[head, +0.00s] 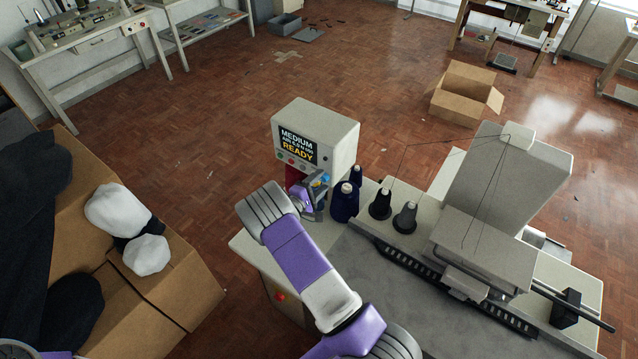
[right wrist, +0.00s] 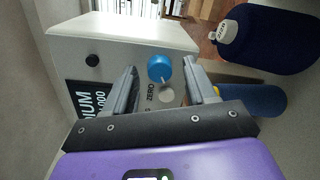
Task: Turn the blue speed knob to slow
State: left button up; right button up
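The blue speed knob (head: 325,178) is on the front of the white control box (head: 322,127), right of its screen. In the right wrist view the round blue knob (right wrist: 160,68) sits between my two spread fingers, with a gap on each side. My right gripper (head: 316,196) is open in front of the box; it shows in the right wrist view too (right wrist: 160,80). The screen (head: 298,145) reads MEDIUM and READY. A ZERO label shows near the knob in the right wrist view. My left gripper is not in view.
Dark blue thread cones (head: 344,203) stand close right of my right gripper, and black cones (head: 381,204) beyond them. The sewing machine (head: 510,190) fills the table's right side. A cardboard box with cloth (head: 185,290) stands at left.

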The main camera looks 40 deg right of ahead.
jog(key=v, duration=0.7)
jog(key=shift+a+b, duration=0.25)
jog(key=shift+b, duration=0.2)
